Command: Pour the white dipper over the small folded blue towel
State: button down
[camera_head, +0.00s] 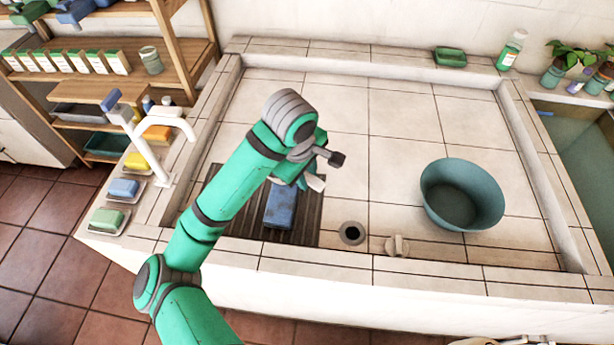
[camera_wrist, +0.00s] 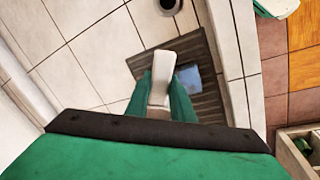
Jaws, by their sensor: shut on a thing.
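My gripper (camera_head: 304,181) is above the right part of a dark slatted mat in the tiled basin. It is shut on the white dipper (camera_head: 317,183), of which only a small part shows beside the jaws. In the wrist view the white dipper (camera_wrist: 161,72) shows as a narrow pale piece between the green fingers. Its bowl and tilt cannot be made out. The small folded blue towel (camera_head: 281,209) lies on the slatted mat (camera_head: 305,227), below and slightly left of my gripper. In the wrist view the blue towel (camera_wrist: 188,77) shows partly behind the right finger.
A teal tub (camera_head: 462,195) stands in the basin to the right. A drain hole (camera_head: 352,233) and a pale plug (camera_head: 397,246) are near the front rim. A white tap (camera_head: 150,150) and soap dishes (camera_head: 123,189) are at the left. The middle of the basin is clear.

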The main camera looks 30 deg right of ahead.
jog(key=shift+r+g+y, duration=0.5)
jog(key=shift+r+y, duration=0.05)
jog(key=shift+y, duration=0.65)
jog(key=shift+s, duration=0.1)
